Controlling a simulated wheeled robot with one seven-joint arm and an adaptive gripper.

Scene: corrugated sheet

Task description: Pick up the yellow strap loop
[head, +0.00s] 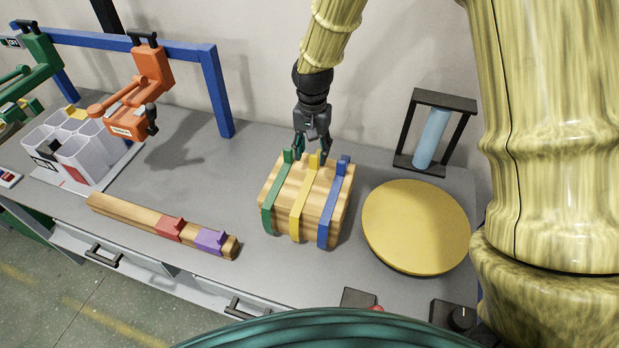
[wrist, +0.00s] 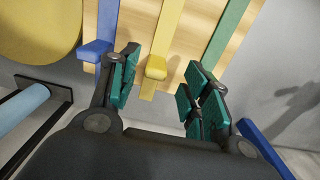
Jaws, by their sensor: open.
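The yellow strap loop (head: 301,208) wraps over the middle of a wooden block (head: 283,200) on the grey bench, with a raised yellow tab on top at the back. In the wrist view the yellow strap (wrist: 167,28) ends in its tab (wrist: 156,67). A green strap (head: 271,207) and a blue strap (head: 332,208) wrap the same block on either side. My gripper (head: 312,152) is open above the block's back edge. In the wrist view its teal-padded fingers (wrist: 160,83) stand on either side of the yellow tab, with gaps on both sides. I cannot tell its exact height.
A round yellow disc (head: 416,226) lies right of the block. A black frame with a light blue cylinder (head: 432,137) stands behind it. A wooden bar (head: 130,215) with red and purple clips lies left. Bare bench separates bar and block.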

